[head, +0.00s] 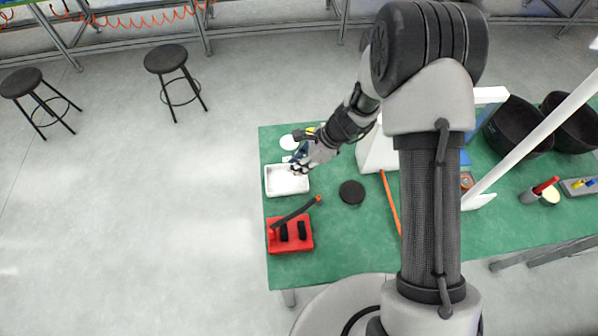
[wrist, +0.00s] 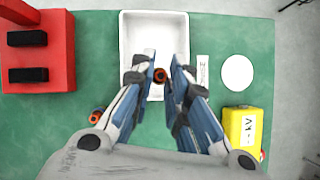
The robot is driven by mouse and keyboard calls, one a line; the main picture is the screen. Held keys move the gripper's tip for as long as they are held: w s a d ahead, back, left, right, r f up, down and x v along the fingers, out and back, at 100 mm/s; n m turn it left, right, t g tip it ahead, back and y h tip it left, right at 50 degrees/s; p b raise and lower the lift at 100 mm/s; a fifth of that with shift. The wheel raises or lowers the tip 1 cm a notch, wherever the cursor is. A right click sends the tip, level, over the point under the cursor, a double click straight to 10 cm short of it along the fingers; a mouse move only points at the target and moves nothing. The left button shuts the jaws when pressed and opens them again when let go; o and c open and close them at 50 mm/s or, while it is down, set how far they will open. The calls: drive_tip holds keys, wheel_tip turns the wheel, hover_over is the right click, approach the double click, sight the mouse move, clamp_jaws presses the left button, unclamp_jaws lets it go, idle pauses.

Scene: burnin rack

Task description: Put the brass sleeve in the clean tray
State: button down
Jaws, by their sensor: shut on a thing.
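My gripper (wrist: 159,67) is shut on the brass sleeve (wrist: 160,76), a small brownish ring with a dark centre between the fingertips in the wrist view. The clean tray (wrist: 126,38) is a white, shallow, empty-looking rectangle. The fingertips and sleeve overlap the near part of the tray in the wrist view; their height above its floor is hard to tell. In the head view, my gripper (head: 301,166) is at the tray's upper right, and the tray (head: 287,191) sits at the green table's left edge. The sleeve cannot be made out there.
A white label strip (wrist: 203,72) lies beside the tray, with a white disc (wrist: 237,73) and a yellow meter (wrist: 235,123) farther right. A red fixture (head: 290,246) with a dark lever stands near the tray. A black disc (head: 352,192) lies on the green table (head: 340,245).

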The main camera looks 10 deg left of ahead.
drive_tip(key=shift+f+b, duration=0.6)
drive_tip(key=shift+f, duration=1.4)
drive_tip(key=shift+f, duration=0.1)
drive_tip(key=c, duration=2)
unclamp_jaws()
drive_tip(key=shift+f, duration=0.1)
drive_tip(key=o, duration=0.4)
drive_tip(key=shift+o, duration=0.2)
